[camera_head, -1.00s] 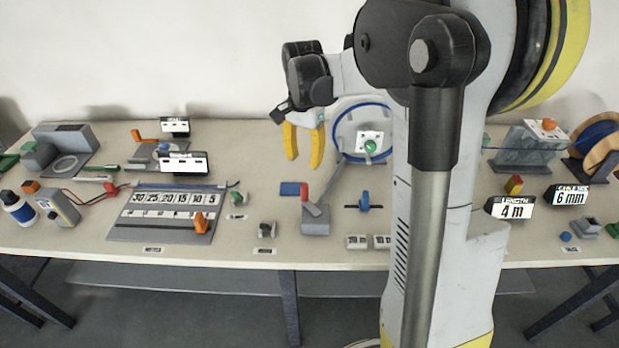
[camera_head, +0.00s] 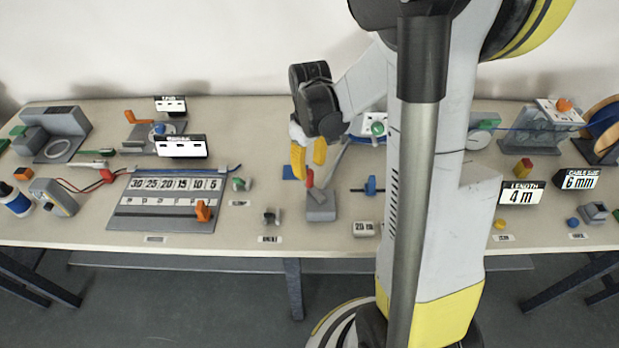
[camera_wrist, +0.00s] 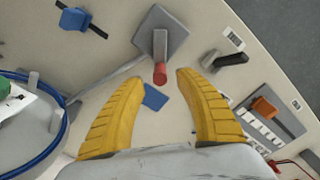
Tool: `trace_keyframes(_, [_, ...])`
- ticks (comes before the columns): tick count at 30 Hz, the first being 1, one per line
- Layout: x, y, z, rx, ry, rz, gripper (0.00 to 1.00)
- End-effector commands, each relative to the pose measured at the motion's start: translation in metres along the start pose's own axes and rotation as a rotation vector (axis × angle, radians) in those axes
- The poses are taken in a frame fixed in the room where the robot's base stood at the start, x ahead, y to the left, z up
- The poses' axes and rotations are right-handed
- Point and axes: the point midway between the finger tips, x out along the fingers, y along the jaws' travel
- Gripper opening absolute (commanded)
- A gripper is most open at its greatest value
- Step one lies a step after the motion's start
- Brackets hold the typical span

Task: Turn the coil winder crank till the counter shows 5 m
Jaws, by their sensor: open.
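The length counter (camera_head: 521,194) at the right reads 4 m. The coil winder shows a white plate (camera_head: 368,138) with a green knob (camera_head: 377,128), partly hidden behind my arm. In the wrist view its blue cable ring (camera_wrist: 58,130) and green knob (camera_wrist: 4,88) are at the left edge, away from my fingers. My gripper (camera_head: 309,165) is open, its yellow fingers pointing down above a grey lever block (camera_head: 321,208). The lever's red grip (camera_head: 309,178) is near the fingertips; in the wrist view this red grip (camera_wrist: 160,76) appears between them. I cannot tell whether they touch.
A blue clamp-like part (camera_head: 371,186) lies right of the lever, and a blue pad (camera_wrist: 155,97) lies behind it. A number board (camera_head: 165,222) with an orange handle (camera_head: 203,211) is at left. A cable-size sign (camera_head: 578,180) reads 6 mm. A cable spool (camera_head: 605,112) stands back right.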

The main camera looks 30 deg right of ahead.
Motion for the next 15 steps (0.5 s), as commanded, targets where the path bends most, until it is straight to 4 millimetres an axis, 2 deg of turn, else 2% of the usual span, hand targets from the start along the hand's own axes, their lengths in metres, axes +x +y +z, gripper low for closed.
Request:
trace_keyframes(1, [0.012,0.0,0.0,0.0,0.0,0.0,0.41])
trace_keyframes(6, [0.032,0.0,0.0,0.001,0.0,0.0,0.41])
trace_keyframes(15, [0.037,0.0,0.0,0.001,0.0,0.0,0.41])
